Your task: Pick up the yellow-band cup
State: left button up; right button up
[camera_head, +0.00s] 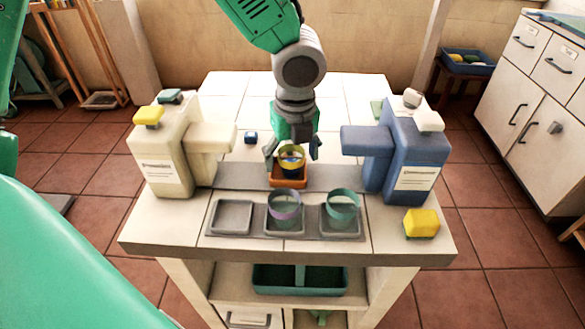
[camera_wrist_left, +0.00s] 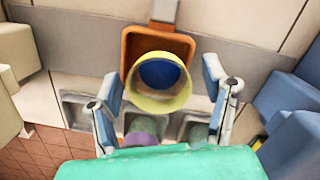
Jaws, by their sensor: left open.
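The yellow-band cup (camera_head: 291,164) sits at an orange tray (camera_head: 289,182) near the middle of the tabletop, with something blue inside it. In the wrist view I look down on its yellow rim (camera_wrist_left: 137,97) over the orange tray (camera_wrist_left: 157,40). My left gripper (camera_head: 292,151) points down over the cup, open, one finger on each side. In the wrist view the gripper (camera_wrist_left: 165,88) shows gaps between both fingers and the cup. It holds nothing. My right gripper is not in view.
A purple-band cup (camera_head: 284,207) and a teal cup (camera_head: 341,209) stand in a holder (camera_head: 231,234) in front; its left compartment is empty. A cream dispenser (camera_head: 165,160) and a blue dispenser (camera_head: 407,150) flank the middle. A yellow sponge (camera_head: 422,222) lies front right.

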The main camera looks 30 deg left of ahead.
pick_arm(q)
jog(key=shift+a+f, duration=0.1)
jog(key=shift+f, duration=0.3)
jog(key=shift+r, duration=0.1)
jog(key=c, duration=1.3)
